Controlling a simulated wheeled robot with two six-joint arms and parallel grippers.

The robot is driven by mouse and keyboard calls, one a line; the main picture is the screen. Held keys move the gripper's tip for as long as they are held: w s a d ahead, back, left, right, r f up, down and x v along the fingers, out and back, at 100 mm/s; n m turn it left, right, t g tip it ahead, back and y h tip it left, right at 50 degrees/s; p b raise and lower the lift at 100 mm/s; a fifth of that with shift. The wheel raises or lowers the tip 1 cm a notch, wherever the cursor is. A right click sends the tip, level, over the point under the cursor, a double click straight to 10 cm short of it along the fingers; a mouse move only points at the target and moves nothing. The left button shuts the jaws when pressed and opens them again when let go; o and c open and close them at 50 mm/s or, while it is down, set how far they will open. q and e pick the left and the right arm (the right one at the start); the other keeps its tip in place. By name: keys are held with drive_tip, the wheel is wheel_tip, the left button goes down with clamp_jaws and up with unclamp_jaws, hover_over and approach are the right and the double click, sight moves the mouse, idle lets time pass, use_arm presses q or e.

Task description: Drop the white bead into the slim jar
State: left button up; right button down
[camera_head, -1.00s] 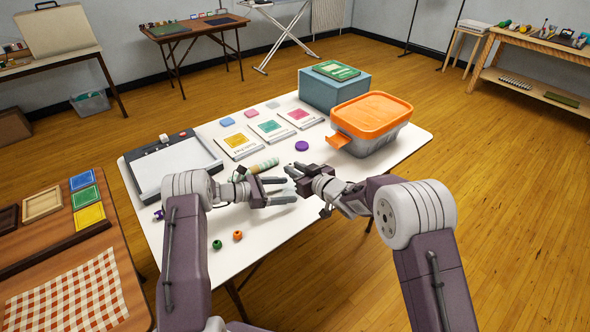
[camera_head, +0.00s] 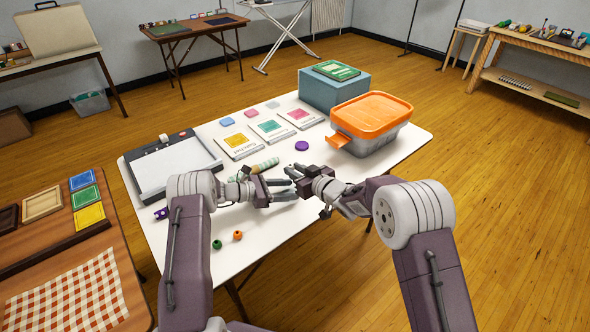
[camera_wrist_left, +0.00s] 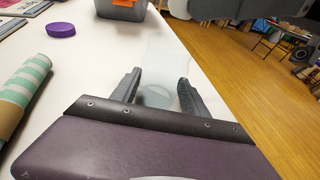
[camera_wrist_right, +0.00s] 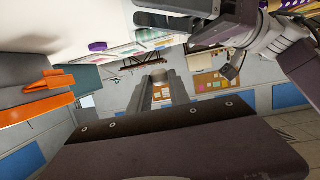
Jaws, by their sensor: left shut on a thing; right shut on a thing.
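The slim jar (camera_wrist_left: 168,62) is clear and stands between the fingers of my left gripper (camera_wrist_left: 160,88) in the left wrist view. My left gripper (camera_head: 284,187) is shut on it above the table; the jar is hard to make out in the head view. My right gripper (camera_head: 294,171) is just beyond the left fingertips, its fingers pointing left, close to the jar. It also shows in the right wrist view (camera_wrist_right: 163,82). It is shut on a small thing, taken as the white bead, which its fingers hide. No white bead shows elsewhere.
A purple disc (camera_head: 301,146), a striped roll (camera_head: 264,165) and an orange-lidded bin (camera_head: 371,116) are on the white table (camera_head: 235,268). A green bead (camera_head: 217,244) and an orange bead (camera_head: 238,235) lie near the front edge. A paper trimmer (camera_head: 172,165) is at left.

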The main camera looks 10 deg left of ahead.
drive_tip(key=shift+f, duration=0.1)
idle(0.4)
drive_tip(key=shift+f, duration=0.55)
drive_tip(key=shift+f, duration=0.2)
drive_tip(key=shift+f, duration=0.2)
idle(0.4)
drive_tip(key=c, duration=1.1)
unclamp_jaws()
